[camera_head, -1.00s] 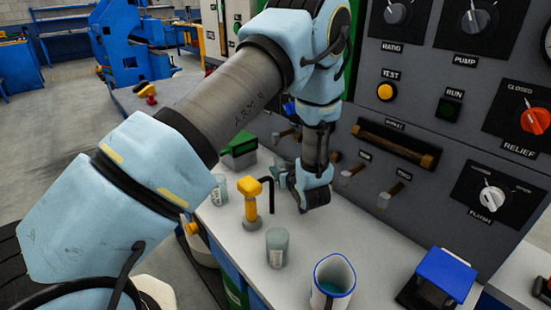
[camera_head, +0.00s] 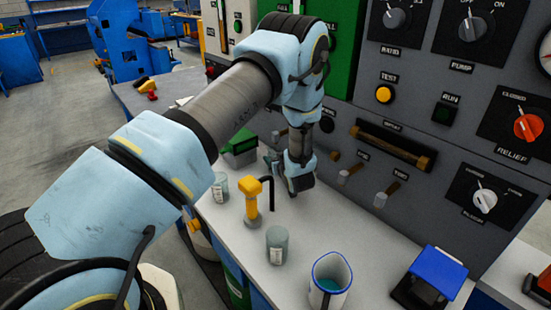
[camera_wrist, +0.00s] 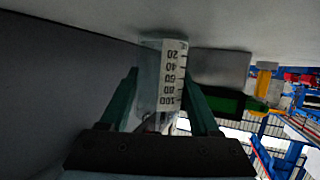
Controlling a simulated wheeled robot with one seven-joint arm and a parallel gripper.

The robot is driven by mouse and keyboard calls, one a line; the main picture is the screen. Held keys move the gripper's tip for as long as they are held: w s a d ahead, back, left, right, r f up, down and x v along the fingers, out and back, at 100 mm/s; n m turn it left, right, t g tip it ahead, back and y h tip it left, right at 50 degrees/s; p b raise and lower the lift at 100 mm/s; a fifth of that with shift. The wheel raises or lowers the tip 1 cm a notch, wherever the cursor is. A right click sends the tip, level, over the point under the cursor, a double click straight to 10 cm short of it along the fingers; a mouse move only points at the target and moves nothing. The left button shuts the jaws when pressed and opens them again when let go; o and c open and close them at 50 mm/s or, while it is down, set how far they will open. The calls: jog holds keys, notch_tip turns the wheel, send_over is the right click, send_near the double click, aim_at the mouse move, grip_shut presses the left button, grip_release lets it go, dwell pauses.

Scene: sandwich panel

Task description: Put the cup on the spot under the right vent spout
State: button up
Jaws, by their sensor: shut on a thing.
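The cup (camera_wrist: 149,75) is clear, with a white scale marked 20 to 100, and sits between the two dark green fingers of my gripper (camera_wrist: 161,80) in the wrist view. The scale appears upside down there, with the cup's far end near the grey counter surface; I cannot tell whether it touches. In the head view my gripper (camera_head: 288,184) is low over the counter close to the panel, and hides the held cup. Two metal fittings stick out of the panel, a left one (camera_head: 349,172) and a right one (camera_head: 386,195); their labels are too small to read surely. The marked spot is not discernible.
On the counter (camera_head: 235,230) stand a yellow pump (camera_head: 252,203), two other clear cups (camera_head: 220,187) (camera_head: 277,246), a blue-rimmed jug (camera_head: 329,283) and a blue-topped stand (camera_head: 437,272). A green box (camera_head: 240,147) is behind. The panel (camera_head: 440,160) rises close beside my gripper.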

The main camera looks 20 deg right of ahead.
jog(key=shift+f, duration=0.15)
jog(key=o, duration=1.4)
jog(key=shift+c, duration=0.2)
jog(key=shift+s+r, duration=0.15)
jog(key=shift+r, duration=0.05)
jog(key=b+v, duration=0.3)
jog(key=v, duration=0.8)
jog(key=shift+s+a+r, duration=0.15)
jog(key=shift+s, duration=0.15)
